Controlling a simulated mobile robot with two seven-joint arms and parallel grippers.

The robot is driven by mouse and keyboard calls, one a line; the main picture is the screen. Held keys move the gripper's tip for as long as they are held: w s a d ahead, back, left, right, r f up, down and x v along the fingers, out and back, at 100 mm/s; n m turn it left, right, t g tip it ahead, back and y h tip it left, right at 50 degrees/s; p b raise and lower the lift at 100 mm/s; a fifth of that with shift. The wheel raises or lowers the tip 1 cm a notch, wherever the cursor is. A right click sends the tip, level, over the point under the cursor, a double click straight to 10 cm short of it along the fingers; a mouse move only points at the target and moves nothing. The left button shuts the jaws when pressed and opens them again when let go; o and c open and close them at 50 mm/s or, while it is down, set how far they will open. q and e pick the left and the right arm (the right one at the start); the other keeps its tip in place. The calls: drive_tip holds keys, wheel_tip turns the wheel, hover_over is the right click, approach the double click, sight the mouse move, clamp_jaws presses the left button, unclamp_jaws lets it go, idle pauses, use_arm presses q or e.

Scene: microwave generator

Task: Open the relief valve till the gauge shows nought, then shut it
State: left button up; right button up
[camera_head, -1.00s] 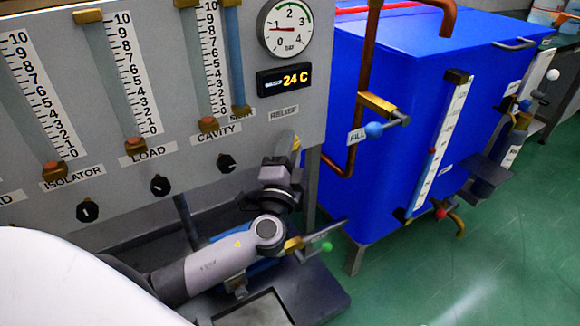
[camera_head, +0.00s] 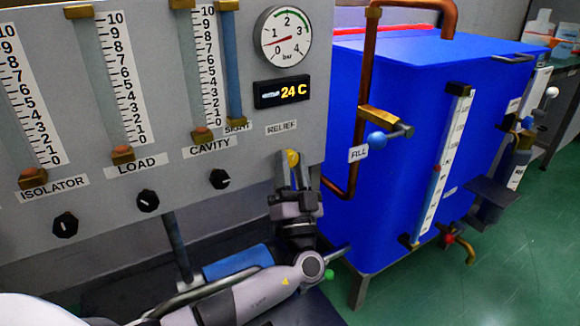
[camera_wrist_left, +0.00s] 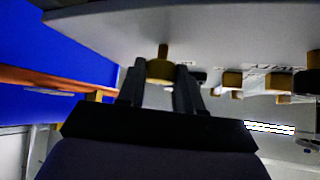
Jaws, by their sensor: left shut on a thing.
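The relief valve is a small yellow knob (camera_head: 292,158) below the RELIEF label on the grey panel. My left gripper (camera_head: 292,172) reaches up to it from below and is shut on it. In the left wrist view the yellow knob (camera_wrist_left: 160,70) sits between the two dark fingertips (camera_wrist_left: 159,82). The fingers hide part of the knob in the head view, and I cannot tell how far it is turned. The pressure gauge (camera_head: 283,36) is above; its red needle points left, at the low end below 1 bar. My right gripper is not in view.
A display (camera_head: 281,92) reads 24 C. Black knobs (camera_head: 220,179) and scale tubes are left of the valve. A blue tank (camera_head: 430,90) and copper pipe (camera_head: 368,95) stand close on the right, with the blue-balled FILL lever (camera_head: 376,140). Green floor is free at lower right.

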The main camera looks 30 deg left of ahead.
use_arm(q)
drive_tip(key=shift+w+d+f+n+g+y, duration=0.1)
drive_tip(key=shift+n+g+y, duration=1.2)
drive_tip(key=shift+n+y, duration=0.85)
drive_tip(key=shift+n+g, duration=0.4)
drive_tip(key=shift+n, duration=0.25)
drive_tip(key=o, duration=1)
drive_tip(key=shift+o, duration=0.2)
